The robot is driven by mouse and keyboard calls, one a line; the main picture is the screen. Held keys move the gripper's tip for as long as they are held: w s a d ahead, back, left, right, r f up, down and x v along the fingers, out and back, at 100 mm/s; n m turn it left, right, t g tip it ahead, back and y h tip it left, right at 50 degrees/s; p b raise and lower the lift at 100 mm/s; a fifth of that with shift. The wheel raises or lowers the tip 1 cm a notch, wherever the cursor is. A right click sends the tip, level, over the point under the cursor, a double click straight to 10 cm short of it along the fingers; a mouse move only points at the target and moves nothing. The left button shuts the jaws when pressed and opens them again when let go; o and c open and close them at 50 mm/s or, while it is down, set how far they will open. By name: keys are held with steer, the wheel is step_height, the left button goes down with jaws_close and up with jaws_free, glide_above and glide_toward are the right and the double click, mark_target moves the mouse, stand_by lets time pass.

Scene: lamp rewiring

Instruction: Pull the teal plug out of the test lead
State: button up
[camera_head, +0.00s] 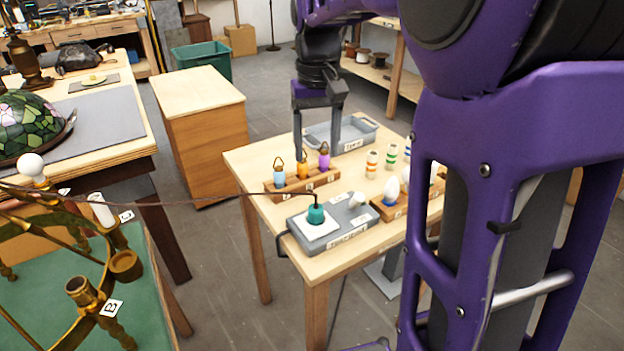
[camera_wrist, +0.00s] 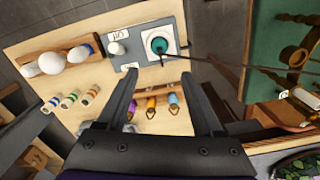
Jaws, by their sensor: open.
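The teal plug (camera_head: 316,214) stands upright on a white square plate (camera_head: 330,229) on top of a grey box (camera_head: 345,240) near the table's front left corner. A thin dark cord (camera_head: 190,194) leaves its top and runs left. The plug (camera_wrist: 159,45) also shows in the wrist view, ahead of my fingertips. How it joins the test lead underneath is hidden. My gripper (camera_head: 316,148) is open and empty, pointing down, above and behind the plug, over the area of the small coloured holders.
A wooden rack (camera_head: 285,191) with blue, orange and purple holders stands just behind the grey box. White bulbs (camera_head: 391,188) stand in a block to the right, with striped spools (camera_head: 371,163) behind. A grey tray (camera_head: 355,146) is at the back. A brass chandelier frame (camera_head: 80,290) is at left.

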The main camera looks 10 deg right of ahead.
mark_target(316, 207)
step_height(316, 207, down, 15)
steer(key=b, duration=0.2)
steer(key=shift+f+b, duration=0.2)
steer(key=shift+b, duration=0.1)
steer(key=shift+c, duration=0.2)
jaws_close()
steer(key=shift+r, duration=0.2)
steer(key=shift+r+p, duration=1.9)
steer(key=shift+r, duration=0.2)
